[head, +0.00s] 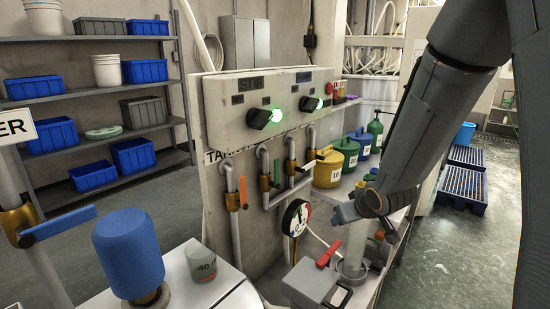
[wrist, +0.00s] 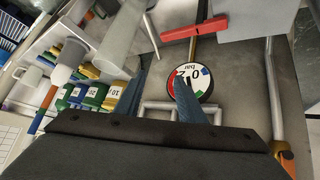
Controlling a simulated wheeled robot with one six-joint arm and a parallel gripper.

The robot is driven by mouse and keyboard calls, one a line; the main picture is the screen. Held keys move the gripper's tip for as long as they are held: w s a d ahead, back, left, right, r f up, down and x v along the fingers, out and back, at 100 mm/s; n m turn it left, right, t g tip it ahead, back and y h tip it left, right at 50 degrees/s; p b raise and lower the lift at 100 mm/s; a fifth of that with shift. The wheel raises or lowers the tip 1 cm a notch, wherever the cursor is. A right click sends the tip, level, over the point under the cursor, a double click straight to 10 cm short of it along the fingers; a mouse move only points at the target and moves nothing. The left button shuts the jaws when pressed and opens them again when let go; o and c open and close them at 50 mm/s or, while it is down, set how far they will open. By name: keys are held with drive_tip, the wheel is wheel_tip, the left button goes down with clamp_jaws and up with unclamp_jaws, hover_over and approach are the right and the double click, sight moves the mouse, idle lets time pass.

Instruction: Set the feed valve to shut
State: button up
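No label that I can read names the feed valve. A red lever (head: 328,254) sits by a grey box (head: 312,281) at the front; a red lever also shows in the wrist view (wrist: 193,28), beyond my fingertips. A blue lever (head: 58,226) sticks out from a pipe at the left. My gripper (wrist: 160,92) is open and empty, its two fingers apart. In the head view my arm's end is near the pressure gauge (head: 296,217).
The gauge also shows in the wrist view (wrist: 188,80), partly behind a finger. The panel (head: 225,100) has two knobs with green lights. A blue cylinder (head: 128,252) and a grey cup (head: 201,263) stand front left.

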drive_tip(key=w+a+r+n+t+y+p, duration=0.2)
drive_tip(key=w+a+r+y, duration=0.15)
drive_tip(key=w+a, duration=0.2)
drive_tip(key=n+y+p, duration=0.4)
drive_tip(key=n+y, duration=0.1)
drive_tip(key=y, duration=0.4)
approach(278, 167)
drive_tip(key=x, duration=0.3)
drive_tip(key=shift+t, duration=0.3)
drive_tip(key=p+x, duration=0.2)
drive_tip(key=x, duration=0.5)
drive_tip(key=shift+a, duration=0.3)
drive_tip(key=shift+f, duration=0.1)
clamp_jaws()
